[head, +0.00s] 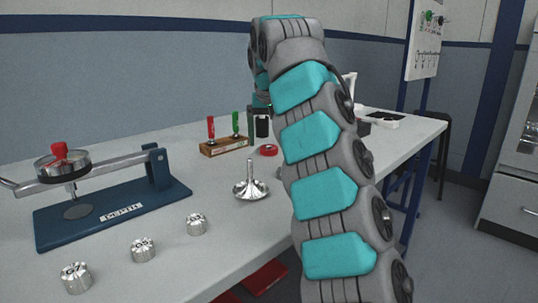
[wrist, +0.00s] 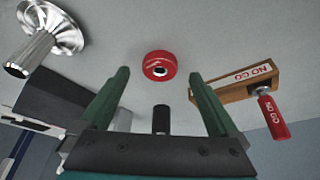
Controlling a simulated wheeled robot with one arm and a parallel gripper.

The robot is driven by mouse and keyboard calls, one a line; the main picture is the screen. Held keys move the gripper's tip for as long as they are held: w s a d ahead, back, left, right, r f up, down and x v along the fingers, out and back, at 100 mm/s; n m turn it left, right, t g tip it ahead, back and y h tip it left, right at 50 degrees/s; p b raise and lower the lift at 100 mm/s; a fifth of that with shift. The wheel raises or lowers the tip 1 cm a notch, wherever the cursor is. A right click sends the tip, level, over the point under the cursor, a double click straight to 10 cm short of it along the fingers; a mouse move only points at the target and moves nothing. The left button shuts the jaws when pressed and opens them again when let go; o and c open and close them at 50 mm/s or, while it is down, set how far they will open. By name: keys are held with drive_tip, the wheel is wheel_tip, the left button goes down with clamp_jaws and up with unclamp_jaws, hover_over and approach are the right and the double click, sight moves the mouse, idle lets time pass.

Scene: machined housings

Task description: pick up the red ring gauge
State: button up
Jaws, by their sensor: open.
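The red ring gauge (head: 268,150) lies flat on the bench beside the wooden gauge block, partly close behind my arm in the head view. In the head view my gripper (head: 259,132) hangs down near the ring, above the bench; the exact gap is hard to tell.
A wooden block (head: 224,147) holding a red-handled and a green-handled gauge stands left of the ring. A shiny stemmed metal part (head: 251,188) stands nearer. A blue-based fixture (head: 110,212) and several small metal cylinders (head: 196,224) are at the left. Dark items (head: 384,117) lie farther right.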

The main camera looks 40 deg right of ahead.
drive_tip(key=shift+x, duration=1.1)
clamp_jaws()
